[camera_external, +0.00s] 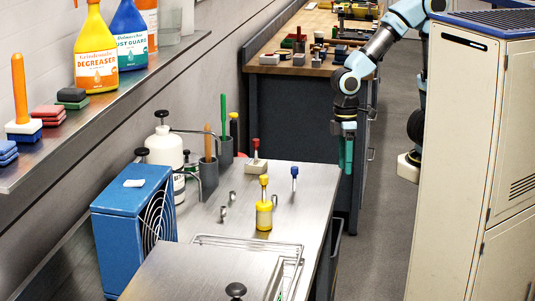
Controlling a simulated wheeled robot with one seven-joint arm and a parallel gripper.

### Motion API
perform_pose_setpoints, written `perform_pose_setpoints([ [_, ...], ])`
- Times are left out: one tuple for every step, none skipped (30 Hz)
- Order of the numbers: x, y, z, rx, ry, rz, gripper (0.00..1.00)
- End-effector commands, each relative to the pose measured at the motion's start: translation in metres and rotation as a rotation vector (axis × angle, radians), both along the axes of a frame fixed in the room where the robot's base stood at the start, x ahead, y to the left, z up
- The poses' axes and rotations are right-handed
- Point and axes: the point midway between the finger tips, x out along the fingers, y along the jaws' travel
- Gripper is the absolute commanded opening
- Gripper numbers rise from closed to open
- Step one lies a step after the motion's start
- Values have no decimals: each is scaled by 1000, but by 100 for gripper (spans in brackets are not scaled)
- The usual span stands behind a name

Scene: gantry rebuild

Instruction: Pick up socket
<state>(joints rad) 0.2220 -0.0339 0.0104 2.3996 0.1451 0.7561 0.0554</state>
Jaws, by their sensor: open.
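Several small shiny metal pieces lie on the steel worktop (315,188). One is near the grey holder (223,212), one just behind it (232,196), and one near the yellow can (274,199). They look like they could be sockets, but they are too small to tell for sure. My gripper (346,154) hangs pointing down beyond the far right corner of the steel worktop, in front of the dark workbench. It is open, with green fingers, and appears empty and well apart from the metal pieces.
A yellow can (264,216), a blue-handled tool (294,177) and a red-handled tool on a block (256,161) stand on the worktop. A blue fan box (133,229) is at left. A tall beige cabinet (465,140) stands at right. The aisle floor between is clear.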

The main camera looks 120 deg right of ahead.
Motion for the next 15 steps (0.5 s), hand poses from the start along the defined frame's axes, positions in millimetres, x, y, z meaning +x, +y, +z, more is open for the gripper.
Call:
perform_pose_setpoints([
  [2,-4,1,28,23,-57,56],
  [4,-5,0,48,37,-96,56],
  [6,-7,0,76,57,-147,56],
  [8,-9,0,99,72,-189,56],
  [10,-11,0,121,87,-232,56],
  [13,-13,-1,155,109,-293,56],
  [16,-15,-1,183,127,-342,56],
  [19,-18,-1,213,145,-394,56],
  [23,-22,-1,257,171,-470,56],
  [27,-25,-1,294,192,-532,56],
  [32,-30,-1,336,214,-600,56],
  [40,-37,0,398,246,-700,56],
  [46,-43,0,452,272,-780,56],
  [53,-51,1,508,297,-860,56],
  [62,-62,1,583,328,-964,56],
])
